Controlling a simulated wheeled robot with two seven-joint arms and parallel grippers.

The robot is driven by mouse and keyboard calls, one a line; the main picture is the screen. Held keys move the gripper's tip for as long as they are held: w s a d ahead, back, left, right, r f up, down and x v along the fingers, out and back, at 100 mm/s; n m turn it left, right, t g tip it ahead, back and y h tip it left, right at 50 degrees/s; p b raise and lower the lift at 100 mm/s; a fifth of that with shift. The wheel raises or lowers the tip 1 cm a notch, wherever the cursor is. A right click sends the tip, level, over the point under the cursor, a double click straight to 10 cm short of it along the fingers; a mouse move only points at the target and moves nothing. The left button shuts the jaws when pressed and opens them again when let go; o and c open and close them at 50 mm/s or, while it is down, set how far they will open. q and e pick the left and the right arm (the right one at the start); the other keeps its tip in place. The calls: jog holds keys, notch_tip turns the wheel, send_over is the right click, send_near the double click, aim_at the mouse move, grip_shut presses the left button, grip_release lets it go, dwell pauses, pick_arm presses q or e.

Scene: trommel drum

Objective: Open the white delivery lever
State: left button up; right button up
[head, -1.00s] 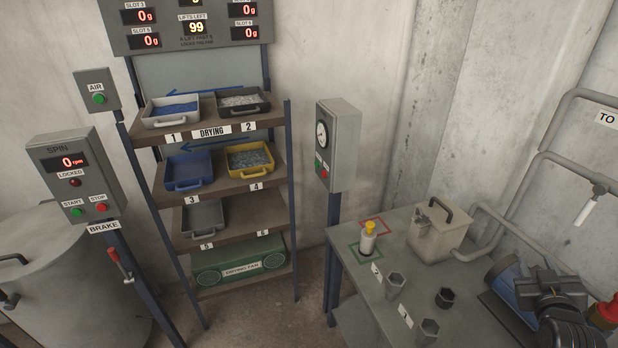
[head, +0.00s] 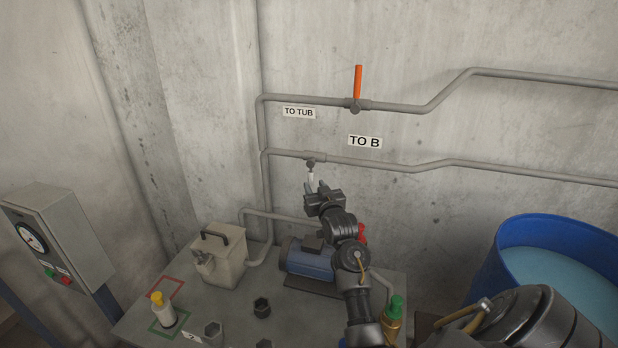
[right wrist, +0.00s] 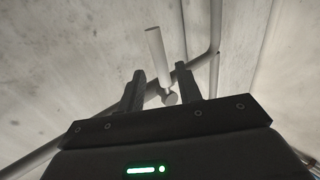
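In the right wrist view the lever (right wrist: 157,52) shows as a pale rod between the two open fingers of the gripper (right wrist: 161,84), with clear space on both sides. I cannot tell whether a finger touches it. My left gripper is out of view.
An orange lever (head: 358,82) stands upright on the upper pipe (head: 400,108). A blue pump (head: 308,262) and a grey lidded box (head: 217,258) stand on the bench (head: 137,320) below. A blue barrel of liquid (head: 497,262) is at right.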

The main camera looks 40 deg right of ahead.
aim_at(312, 182)
jog(key=x, duration=0.2)
jog(key=p+x, duration=0.1)
jog(key=shift+w+r, duration=0.2)
jog(key=shift+r, duration=0.05)
jog(key=shift+w+d+f, duration=0.2)
jog(key=shift+w, duration=0.25)
